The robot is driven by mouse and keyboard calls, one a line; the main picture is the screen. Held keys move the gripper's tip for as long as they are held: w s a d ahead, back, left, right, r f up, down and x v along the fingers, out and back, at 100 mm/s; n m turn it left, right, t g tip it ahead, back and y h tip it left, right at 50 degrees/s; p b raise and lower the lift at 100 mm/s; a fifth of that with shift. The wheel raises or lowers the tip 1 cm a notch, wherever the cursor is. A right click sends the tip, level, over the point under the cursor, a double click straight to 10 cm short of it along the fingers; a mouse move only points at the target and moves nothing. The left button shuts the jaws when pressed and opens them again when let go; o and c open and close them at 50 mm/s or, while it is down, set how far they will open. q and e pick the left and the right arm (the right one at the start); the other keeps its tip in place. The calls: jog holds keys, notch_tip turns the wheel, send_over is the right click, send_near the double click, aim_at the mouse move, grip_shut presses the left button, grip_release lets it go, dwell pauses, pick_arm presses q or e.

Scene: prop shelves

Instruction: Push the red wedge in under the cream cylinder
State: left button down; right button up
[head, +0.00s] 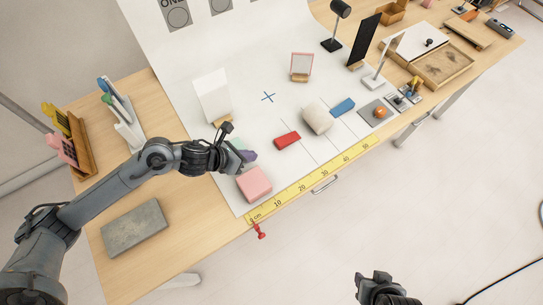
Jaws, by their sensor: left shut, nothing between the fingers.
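The red wedge (287,140) lies on the white sheet, to the left of the cream cylinder (317,117) and apart from it by a small gap. A blue block (343,107) sits close to the cylinder's right side.
A pink block (254,184) stands by the sheet's front left corner. A yellow ruler (310,180) runs along the front edge. A grey slab (135,228) lies at left. White and pink-framed panels (301,65) stand behind. An orange ball on a grey pad (379,113) is at right.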

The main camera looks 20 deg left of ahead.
aim_at(277, 145)
pick_arm(q)
jog(key=w+f+b, duration=0.1)
jog(key=w+f, duration=0.1)
jog(key=f, duration=0.1)
jog(key=w+f+m+b, duration=0.1)
jog(key=w+f, duration=0.2)
jog(key=w+d+f+m+b, duration=0.1)
jog(key=w+f, duration=0.2)
jog(key=f, duration=0.1)
jog(key=shift+b, duration=0.4)
jog(key=shift+w+d+r, duration=0.1)
jog(key=shift+w+d, duration=0.35)
jog(key=shift+w, duration=0.25)
jog(key=shift+w+d+r, duration=0.1)
jog(key=shift+w+d, duration=0.35)
jog(key=shift+w, duration=0.25)
pick_arm(e)
notch_tip(277, 145, down, 5)
jog(key=shift+f, duration=0.1)
pick_arm(q)
jog(key=shift+w+f, duration=0.1)
pick_arm(e)
jog(key=shift+f, duration=0.1)
